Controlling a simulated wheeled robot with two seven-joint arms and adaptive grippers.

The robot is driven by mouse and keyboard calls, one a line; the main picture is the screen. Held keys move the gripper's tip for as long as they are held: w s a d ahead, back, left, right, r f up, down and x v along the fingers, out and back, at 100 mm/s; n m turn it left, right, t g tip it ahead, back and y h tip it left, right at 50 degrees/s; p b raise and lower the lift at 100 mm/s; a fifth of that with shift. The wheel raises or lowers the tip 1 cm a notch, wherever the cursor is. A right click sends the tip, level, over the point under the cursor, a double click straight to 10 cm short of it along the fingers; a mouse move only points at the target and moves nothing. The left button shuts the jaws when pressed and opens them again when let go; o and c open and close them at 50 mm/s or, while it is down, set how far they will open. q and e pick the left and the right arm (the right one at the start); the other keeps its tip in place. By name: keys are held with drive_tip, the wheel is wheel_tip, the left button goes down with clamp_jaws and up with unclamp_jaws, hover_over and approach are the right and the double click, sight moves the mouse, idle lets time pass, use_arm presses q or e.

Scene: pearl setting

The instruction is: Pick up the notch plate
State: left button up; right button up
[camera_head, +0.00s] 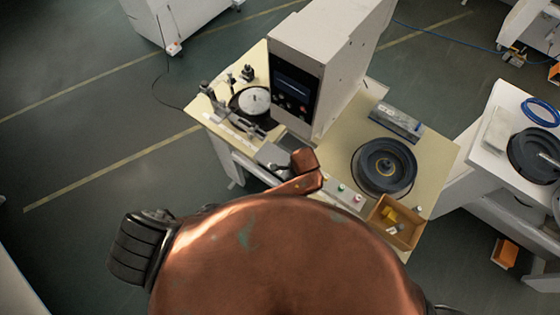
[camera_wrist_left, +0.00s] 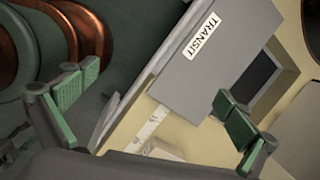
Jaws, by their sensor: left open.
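I cannot surely tell which thing is the notch plate. In the left wrist view my left gripper (camera_wrist_left: 156,87) is open, its two green-padded fingers wide apart with nothing held between them. A flat grey surface (camera_wrist_left: 210,75) with a white "TRANSIT" label (camera_wrist_left: 201,35) lies beyond and between the fingers, apart from them as far as I can tell. A dark rectangular recess (camera_wrist_left: 254,78) with a beige border shows to its right. In the head view a copper-coloured part of me covers the lower middle, and neither gripper can be made out there.
A cream bench (camera_head: 440,155) carries a tall grey machine (camera_head: 335,60) with a dark screen, a black round reel (camera_head: 384,167), a long grey box (camera_head: 397,122) and an orange-brown tray (camera_head: 399,238) holding something yellow. A white side table (camera_head: 490,145) stands right. Open floor (camera_head: 90,150) lies left.

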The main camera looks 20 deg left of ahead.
sight(281, 162)
use_arm(q)
drive_tip(key=w+m+y, duration=0.1)
drive_tip(key=w, duration=0.1)
drive_tip(key=w+r+m+y, duration=0.1)
drive_tip(key=w+m, duration=0.1)
drive_tip(key=w+r+m+t+y, duration=0.1)
drive_tip(key=w, duration=0.1)
drive_tip(key=shift+a+r+y, duration=0.25)
drive_tip(key=shift+y, duration=0.05)
drive_tip(key=shift+w+a+m, duration=0.15)
drive_tip(key=shift+m, duration=0.15)
drive_tip(key=x, duration=0.2)
drive_tip(key=p+x, duration=0.1)
drive_tip(key=x, duration=0.4)
drive_tip(key=shift+w+a+f, duration=0.1)
drive_tip(key=shift+w+a, duration=0.1)
drive_tip(key=shift+w, duration=0.1)
drive_tip(key=shift+c, duration=0.3)
drive_tip(key=c, duration=1.2)
drive_tip(key=shift+c, duration=0.2)
